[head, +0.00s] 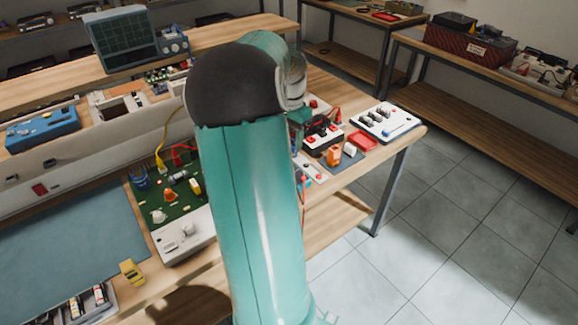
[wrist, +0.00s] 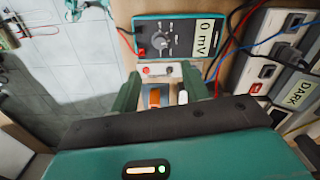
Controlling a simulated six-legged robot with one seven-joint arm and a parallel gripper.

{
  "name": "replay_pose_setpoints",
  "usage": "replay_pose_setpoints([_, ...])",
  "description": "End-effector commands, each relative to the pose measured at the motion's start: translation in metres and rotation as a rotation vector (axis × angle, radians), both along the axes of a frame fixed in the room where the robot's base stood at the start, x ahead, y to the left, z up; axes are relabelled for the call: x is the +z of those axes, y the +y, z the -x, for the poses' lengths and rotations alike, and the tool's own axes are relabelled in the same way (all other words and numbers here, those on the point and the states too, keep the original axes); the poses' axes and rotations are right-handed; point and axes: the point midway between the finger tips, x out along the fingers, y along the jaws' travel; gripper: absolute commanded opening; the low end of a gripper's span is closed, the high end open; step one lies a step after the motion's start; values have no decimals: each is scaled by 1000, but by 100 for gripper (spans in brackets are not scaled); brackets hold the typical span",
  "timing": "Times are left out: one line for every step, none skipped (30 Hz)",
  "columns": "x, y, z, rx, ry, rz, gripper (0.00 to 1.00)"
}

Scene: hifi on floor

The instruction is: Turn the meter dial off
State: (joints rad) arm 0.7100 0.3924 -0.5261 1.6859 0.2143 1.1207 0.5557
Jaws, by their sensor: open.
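In the wrist view, a teal-framed multimeter (wrist: 181,22) with a dark face lies beyond my fingertips. Its round dial (wrist: 166,40) has pale marks around it, and its screen (wrist: 206,38) reads "0 mV". I cannot make out which mark the dial points to. My gripper (wrist: 160,76) is open, its two green fingers apart and short of the meter, not touching the dial. In the head view my arm covers much of the bench, and I cannot clearly make out the meter or the fingertips there.
Between my fingers show an orange block (wrist: 154,97), a white piece (wrist: 183,97) and a small panel with a red button (wrist: 146,70). Red and blue leads run beside the meter. A box labelled DARK (wrist: 296,94) stands at right. Tiled floor (head: 460,240) is clear.

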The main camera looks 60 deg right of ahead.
Motion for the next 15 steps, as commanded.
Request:
replay_pose_setpoints([-10,1,1,0,3,-4,46])
replay_pose_setpoints([-15,1,0,0,3,-4,46])
replay_pose_setpoints([-23,1,0,1,3,-5,46])
replay_pose_setpoints([-29,1,0,1,3,-5,46])
replay_pose_setpoints([-35,1,0,1,2,-5,46])
replay_pose_setpoints([-43,1,0,2,2,-5,46])
replay_pose_setpoints([-49,1,-1,3,2,-4,46])
replay_pose_setpoints([-55,1,-1,4,3,-5,46])
replay_pose_setpoints([-63,1,-1,4,3,-4,46])
replay_pose_setpoints([-69,2,-1,4,3,-5,46])
replay_pose_setpoints([-75,1,-1,4,2,-4,46])
replay_pose_setpoints([-82,1,-2,4,2,-4,46])
replay_pose_setpoints([-88,2,-2,4,2,-4,46])
replay_pose_setpoints([-93,2,-1,5,2,-4,46])
replay_pose_setpoints([-99,2,-1,5,2,-4,46])
